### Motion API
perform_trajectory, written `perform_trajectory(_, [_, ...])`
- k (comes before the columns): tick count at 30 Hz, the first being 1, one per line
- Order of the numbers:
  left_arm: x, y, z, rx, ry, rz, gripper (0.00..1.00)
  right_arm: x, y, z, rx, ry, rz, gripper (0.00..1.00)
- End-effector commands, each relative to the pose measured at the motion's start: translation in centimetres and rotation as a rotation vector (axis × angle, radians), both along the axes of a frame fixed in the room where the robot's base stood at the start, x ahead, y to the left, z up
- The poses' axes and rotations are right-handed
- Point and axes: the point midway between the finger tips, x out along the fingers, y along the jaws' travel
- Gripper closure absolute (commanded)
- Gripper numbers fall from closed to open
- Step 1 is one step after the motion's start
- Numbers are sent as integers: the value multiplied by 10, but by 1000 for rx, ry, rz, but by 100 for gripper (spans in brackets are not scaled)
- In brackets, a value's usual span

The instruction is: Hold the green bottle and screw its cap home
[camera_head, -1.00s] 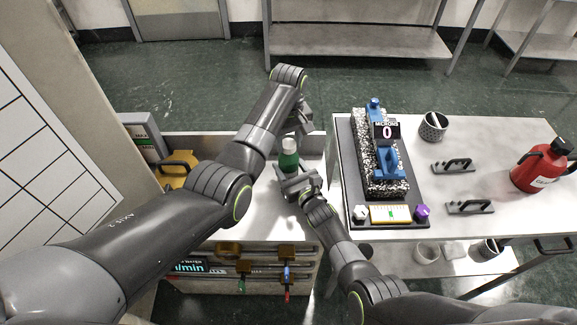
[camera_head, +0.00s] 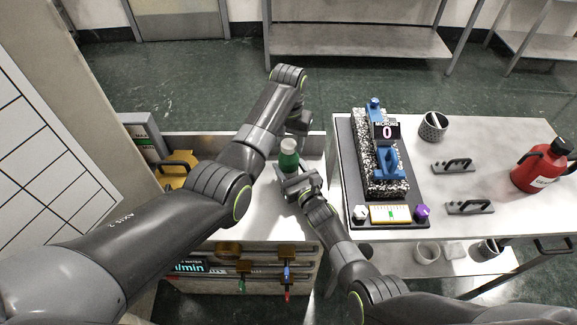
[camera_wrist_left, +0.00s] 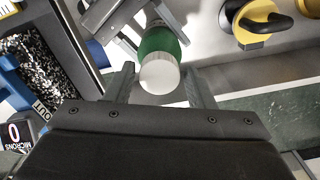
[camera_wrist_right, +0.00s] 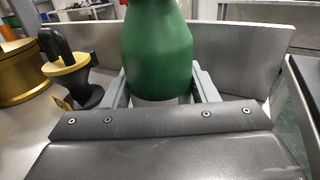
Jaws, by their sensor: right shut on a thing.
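The green bottle (camera_head: 289,161) stands upright on the white bench top, with a pale cap (camera_head: 288,145) at its top. My right gripper (camera_head: 299,183) is shut on the bottle low on its body; its fingers flank the bottle in the right wrist view (camera_wrist_right: 158,55). In the left wrist view the cap (camera_wrist_left: 159,76) lies between the two spread fingers, with a gap on either side. Whether the cap sits fully down cannot be told.
A yellow block with a black handle (camera_head: 178,168) stands left of the bottle. Right, across a gap, a table (camera_head: 480,135) holds a granite stand with a blue gauge (camera_head: 387,160), a cup (camera_head: 433,126) and a red extinguisher (camera_head: 540,168).

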Motion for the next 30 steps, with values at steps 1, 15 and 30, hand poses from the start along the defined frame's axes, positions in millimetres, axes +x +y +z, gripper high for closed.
perform_trajectory(1, [0, 0, 0, 0, 0, 1, 44, 0, 0, 0, 0, 1, 0, 100])
perform_trajectory(15, [1, 0, 14, -1, -3, 2, 38, 0, 0, 0, 0, 1, 0, 100])
perform_trajectory(30, [1, 0, 108, 0, -2, 2, 38, 0, 0, 0, 0, 0, 0, 100])
